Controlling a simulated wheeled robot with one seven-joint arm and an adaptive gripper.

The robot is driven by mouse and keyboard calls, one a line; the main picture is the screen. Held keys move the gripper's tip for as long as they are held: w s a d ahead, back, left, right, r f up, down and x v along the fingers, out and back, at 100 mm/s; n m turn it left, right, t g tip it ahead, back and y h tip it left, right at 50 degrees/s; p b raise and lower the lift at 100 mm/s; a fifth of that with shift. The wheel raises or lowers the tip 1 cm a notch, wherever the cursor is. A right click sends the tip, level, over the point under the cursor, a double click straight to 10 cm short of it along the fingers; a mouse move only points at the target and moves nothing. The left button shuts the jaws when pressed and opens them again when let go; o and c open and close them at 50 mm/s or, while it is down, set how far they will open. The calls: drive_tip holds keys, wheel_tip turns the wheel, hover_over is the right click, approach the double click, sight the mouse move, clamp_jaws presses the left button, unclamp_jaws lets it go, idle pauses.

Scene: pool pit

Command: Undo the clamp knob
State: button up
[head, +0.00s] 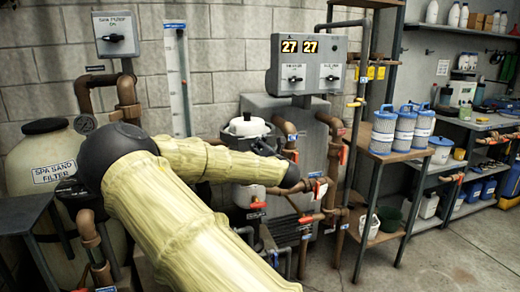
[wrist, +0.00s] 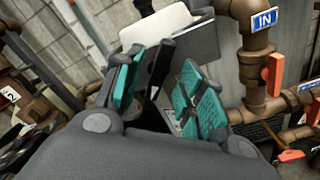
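I cannot make out the clamp knob for certain in either view. In the head view, a white vessel with a black-and-white top (head: 246,125) stands behind my arm, which covers part of it. My gripper (wrist: 166,88) shows in the wrist view with its teal-padded fingers spread apart. A dark, narrow shape (wrist: 160,65) shows in the gap between the fingers; I cannot tell whether it is the knob or whether a finger touches it. In the head view my arm reaches right toward the vessel, and the fingers are not clearly visible.
Brown pipes with red valve handles (head: 318,189) stand right of the vessel, and also in the wrist view (wrist: 258,75). The spa sand filter (head: 40,165) is at left. A control box (head: 307,66) reads 27 27. A shelf with canisters (head: 384,130) is at right; open floor lies beyond.

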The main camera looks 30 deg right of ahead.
idle(0.3)
drive_tip(key=v, duration=0.7)
drive_tip(key=shift+p, duration=0.4)
